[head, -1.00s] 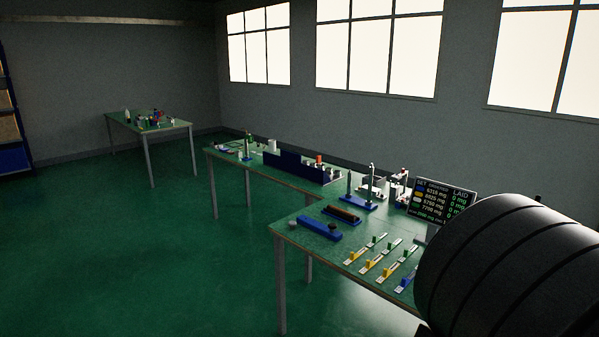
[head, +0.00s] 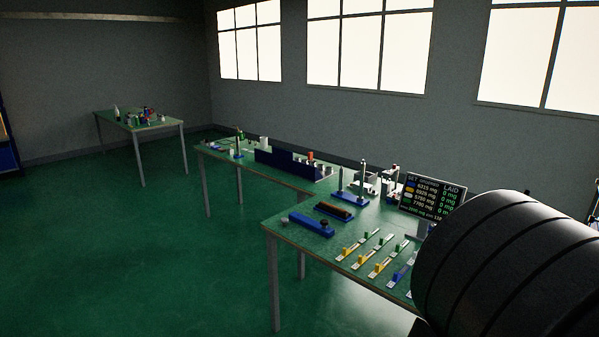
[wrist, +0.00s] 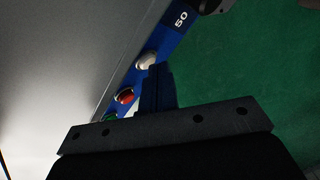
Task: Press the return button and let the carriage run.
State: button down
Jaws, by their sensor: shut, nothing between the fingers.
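In the wrist view, a blue panel strip (wrist: 172,42) carries a white button (wrist: 146,60), a red button (wrist: 125,96) and a green button (wrist: 110,116) in a slanting row. I cannot read which is the return button. My gripper (wrist: 157,72) is shut and empty, its fingertips just right of the white button. I cannot tell whether they touch it. The gripper partly covers the green button. The carriage cannot be made out for certain in either view.
A large grey surface (wrist: 70,50) lies left of the panel, which bears a "50" label (wrist: 181,19). In the head view, the green bench (head: 300,237) holds slotted strips, blue fixtures (head: 311,223) and a text display (head: 432,196). Green floor is clear at left.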

jog(key=shift+w+a+r, duration=0.15)
jog(key=shift+r, duration=0.1)
jog(key=w+a+r, duration=0.3)
jog(key=r, duration=0.1)
jog(key=shift+r, duration=0.15)
dwell(0.4)
dwell(0.8)
jog(key=w+a+r+m+t+h, duration=0.1)
jog(key=w+a+r, duration=0.1)
jog(key=w+a, duration=0.35)
jog(key=w+a+r+m+h, duration=0.1)
jog(key=w+a+r, duration=0.15)
jog(key=a, duration=0.65)
jog(key=s+a+f+m+t, duration=0.1)
jog(key=a+t, duration=0.1)
jog(key=a, duration=0.6)
jog(key=s+a+f+m+t, duration=0.1)
jog(key=a+m+t, duration=0.1)
jog(key=a, duration=0.6)
jog(key=shift+s+a+f+m+t+h, duration=0.2)
jog(key=shift+s+a+m+t+h, duration=0.1)
jog(key=shift+a+h, duration=0.1)
